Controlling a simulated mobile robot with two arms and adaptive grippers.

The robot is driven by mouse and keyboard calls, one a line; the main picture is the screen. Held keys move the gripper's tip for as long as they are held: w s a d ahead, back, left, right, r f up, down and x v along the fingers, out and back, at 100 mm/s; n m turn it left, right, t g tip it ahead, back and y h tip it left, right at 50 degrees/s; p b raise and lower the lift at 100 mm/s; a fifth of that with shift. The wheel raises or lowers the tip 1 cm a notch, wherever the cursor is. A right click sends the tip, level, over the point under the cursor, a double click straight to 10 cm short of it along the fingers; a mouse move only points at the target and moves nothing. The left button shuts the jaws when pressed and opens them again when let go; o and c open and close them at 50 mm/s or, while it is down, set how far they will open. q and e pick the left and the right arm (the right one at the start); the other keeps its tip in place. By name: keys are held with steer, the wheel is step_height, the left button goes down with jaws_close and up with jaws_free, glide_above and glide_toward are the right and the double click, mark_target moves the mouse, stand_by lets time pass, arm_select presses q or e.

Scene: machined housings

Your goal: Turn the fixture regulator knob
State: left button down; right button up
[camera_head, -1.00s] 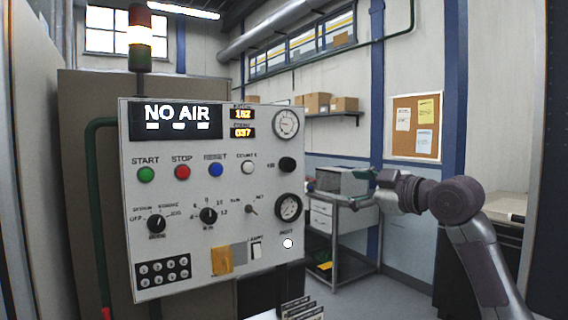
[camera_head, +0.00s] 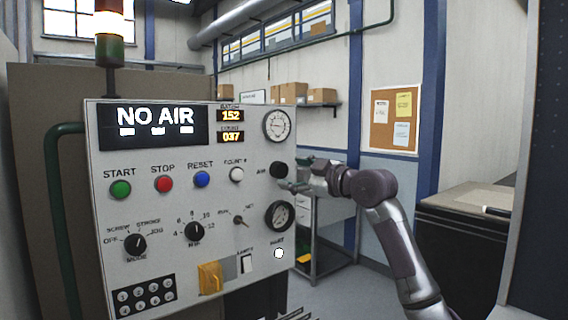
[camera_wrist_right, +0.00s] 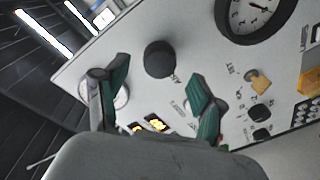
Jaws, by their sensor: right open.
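A round black knob (camera_head: 278,170) sits at the right edge of the grey control panel (camera_head: 150,205), between two dial gauges; its small label seems to read AIR. My right gripper (camera_head: 298,173) is open just to the right of this knob, its green fingers pointing at the panel. In the right wrist view the knob (camera_wrist_right: 160,58) shows beyond and between the two spread fingers (camera_wrist_right: 158,85). I see no contact there, and the exact gap is hard to judge. My left gripper is out of view.
The display (camera_head: 155,122) reads NO AIR. The upper gauge (camera_head: 277,125) and lower gauge (camera_head: 279,216) flank the knob closely. Buttons, a MODE selector (camera_head: 135,244), another selector (camera_head: 194,231) and a yellow part (camera_head: 210,277) occupy the panel. A dark cabinet (camera_head: 462,245) stands right.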

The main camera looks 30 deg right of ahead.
mark_target(283, 170)
steer(key=shift+w+a+r+p, duration=0.1)
steer(key=shift+w+p, duration=0.1)
steer(key=shift+w, duration=0.4)
steer(key=shift+w+a+r+p, duration=0.1)
steer(key=shift+w+p, duration=0.1)
steer(key=shift+w, duration=0.4)
steer(key=shift+w+f, duration=0.1)
steer(key=shift+w, duration=0.2)
steer(key=shift+w+a, duration=0.1)
steer(key=shift+w, duration=0.1)
steer(key=shift+f, duration=0.1)
steer(key=shift+c, duration=0.7)
steer(key=c, duration=1)
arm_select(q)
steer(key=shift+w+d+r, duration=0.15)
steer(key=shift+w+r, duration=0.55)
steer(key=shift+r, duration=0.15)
arm_select(e)
steer(key=shift+m, duration=0.3)
